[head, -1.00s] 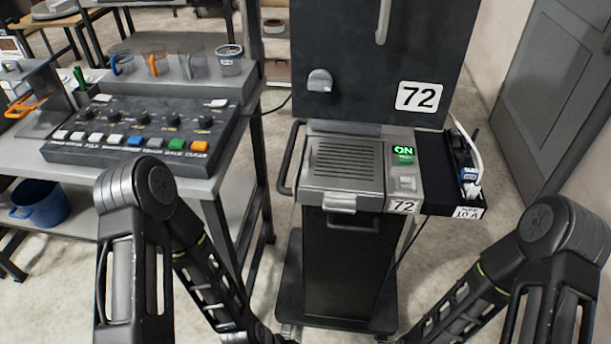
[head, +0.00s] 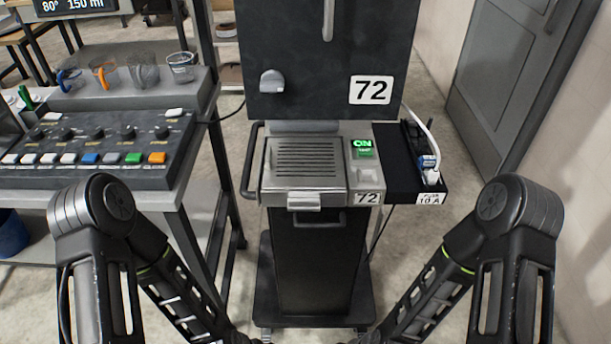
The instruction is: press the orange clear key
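The orange clear key (head: 157,158) is the rightmost key in the front row of the dark control panel (head: 110,178), on the bench at the left. A green key (head: 134,158) sits just left of it. Both of my arms show in the lower part of the head view, bent, with the forearms running down toward the bottom edge. Neither gripper can be made out in the view. Nothing of mine is seen touching the panel.
Several cups, one being an orange-handled cup (head: 104,73), stand on the ledge behind the panel. The machine marked 72 (head: 305,170) stands in the middle on a wheeled base. A grey door (head: 505,75) is at the right. Bare floor lies between bench and machine.

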